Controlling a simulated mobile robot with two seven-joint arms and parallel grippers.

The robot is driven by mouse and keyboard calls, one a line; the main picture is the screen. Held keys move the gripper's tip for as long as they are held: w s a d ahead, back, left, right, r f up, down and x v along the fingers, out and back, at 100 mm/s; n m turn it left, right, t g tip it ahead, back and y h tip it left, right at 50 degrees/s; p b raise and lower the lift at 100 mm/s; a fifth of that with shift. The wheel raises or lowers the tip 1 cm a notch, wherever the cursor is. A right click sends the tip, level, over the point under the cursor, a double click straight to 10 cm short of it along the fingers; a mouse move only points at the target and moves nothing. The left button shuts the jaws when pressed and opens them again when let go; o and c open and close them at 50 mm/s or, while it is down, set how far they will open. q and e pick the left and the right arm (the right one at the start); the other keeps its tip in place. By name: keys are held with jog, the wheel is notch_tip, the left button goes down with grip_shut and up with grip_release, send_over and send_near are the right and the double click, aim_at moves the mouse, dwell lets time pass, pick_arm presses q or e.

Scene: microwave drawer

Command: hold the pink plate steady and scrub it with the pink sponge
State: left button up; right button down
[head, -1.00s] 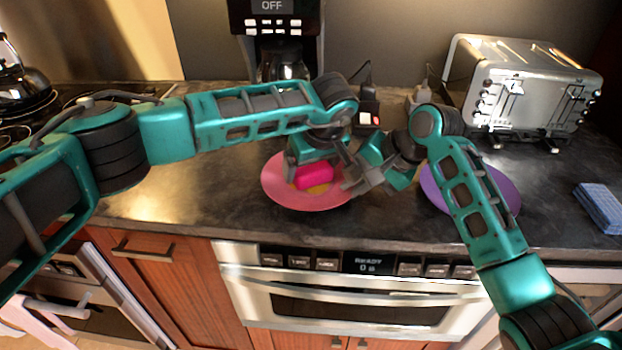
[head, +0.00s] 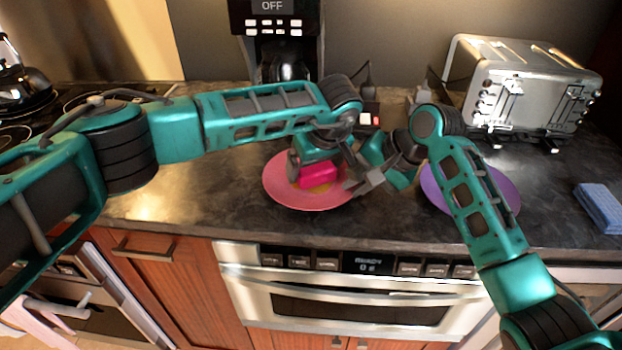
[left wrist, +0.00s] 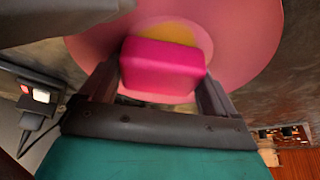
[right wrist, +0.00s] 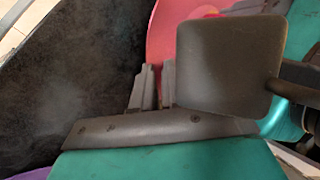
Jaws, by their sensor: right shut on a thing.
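The pink plate (head: 285,192) lies on the dark counter near its front edge, with a yellow patch (left wrist: 172,33) on its middle. The pink sponge (head: 319,176) is over the plate's middle, partly covering the patch. My left gripper (left wrist: 160,85) is shut on the sponge, with one finger on each side of it. My right gripper (head: 362,184) is at the plate's right rim. In the right wrist view its fingers (right wrist: 155,88) are close together at the rim of the plate (right wrist: 160,40). My left gripper hides part of the sponge and plate in the head view.
A purple plate (head: 505,190) lies to the right, partly behind my right arm. A silver toaster (head: 520,90) and blue sponge-like block (head: 600,207) are further right. A coffee maker (head: 280,45) stands behind. Counter left of the pink plate is clear.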

pick_arm(q)
jog(key=shift+s+d, duration=0.1)
jog(key=shift+d, duration=0.2)
jog(key=shift+r, duration=0.5)
jog(key=shift+a, duration=0.2)
jog(key=c, duration=1.9)
jog(key=shift+s+a+f, duration=0.1)
jog(key=shift+s+a, duration=0.1)
jog(key=shift+a, duration=0.25)
jog(key=shift+s+a+f, duration=0.1)
jog(key=shift+s+a, duration=0.05)
jog(key=shift+a, duration=0.25)
grip_shut()
jog(key=shift+d, duration=0.1)
